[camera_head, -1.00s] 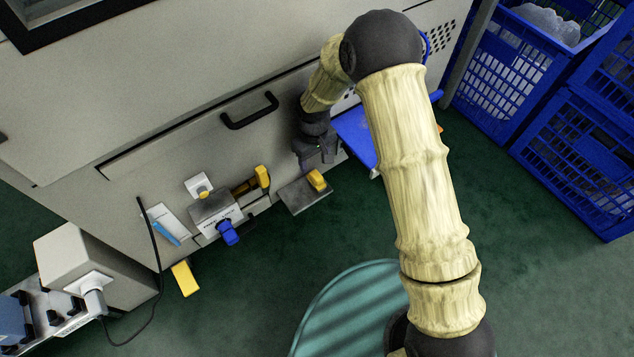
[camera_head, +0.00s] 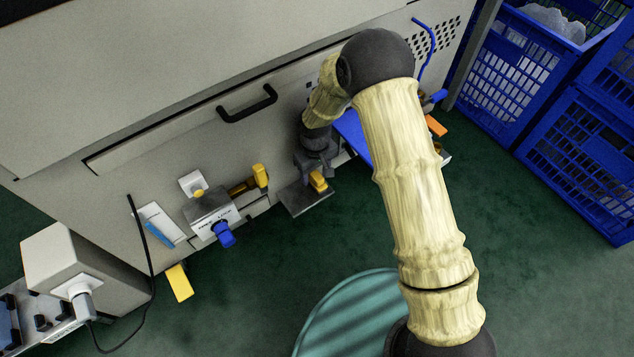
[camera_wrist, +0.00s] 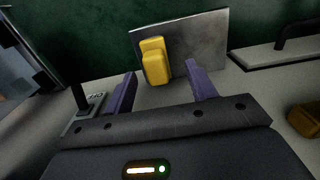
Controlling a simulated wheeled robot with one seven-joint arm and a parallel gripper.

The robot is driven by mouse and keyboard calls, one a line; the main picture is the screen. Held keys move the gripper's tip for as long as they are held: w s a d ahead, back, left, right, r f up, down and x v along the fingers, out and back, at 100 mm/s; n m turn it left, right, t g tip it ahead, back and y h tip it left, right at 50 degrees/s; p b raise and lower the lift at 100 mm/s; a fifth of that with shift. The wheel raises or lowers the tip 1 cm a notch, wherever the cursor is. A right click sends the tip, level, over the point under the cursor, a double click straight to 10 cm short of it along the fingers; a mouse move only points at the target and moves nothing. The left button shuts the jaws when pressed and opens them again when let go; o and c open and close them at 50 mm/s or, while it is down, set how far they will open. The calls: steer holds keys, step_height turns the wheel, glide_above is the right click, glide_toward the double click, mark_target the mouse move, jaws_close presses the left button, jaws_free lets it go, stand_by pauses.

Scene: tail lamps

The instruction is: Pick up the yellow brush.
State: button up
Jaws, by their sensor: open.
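The yellow brush, a stepped yellow block, rests on a grey metal plate; it shows in the head view (camera_head: 318,182) and the wrist view (camera_wrist: 154,62). The plate (camera_head: 300,201) juts out low at the front of the grey machine; it also shows in the wrist view (camera_wrist: 205,40). My gripper (camera_head: 312,166) is just above the brush, pointing down at it, and partly hides it in the head view. In the wrist view my gripper (camera_wrist: 161,76) is open, its two fingers apart with the brush between their lines of sight. I cannot tell whether they touch it.
Left of the plate are a yellow-ended tool (camera_head: 260,176), a labelled grey block (camera_head: 208,210) with a blue knob, and a hanging yellow piece (camera_head: 179,282). A blue panel (camera_head: 352,132) is close on the right. Blue crates (camera_head: 520,75) stand farther right.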

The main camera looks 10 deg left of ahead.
mark_target(317, 175)
steer(key=f+b, duration=0.4)
steer(key=f, duration=0.1)
steer(key=shift+w+d+f+b, duration=0.15)
steer(key=shift+w+b, duration=0.05)
steer(key=shift+b, duration=0.2)
stand_by(0.3)
steer(key=c, duration=1.1)
steer(key=shift+c, duration=0.3)
steer(key=shift+r, duration=0.2)
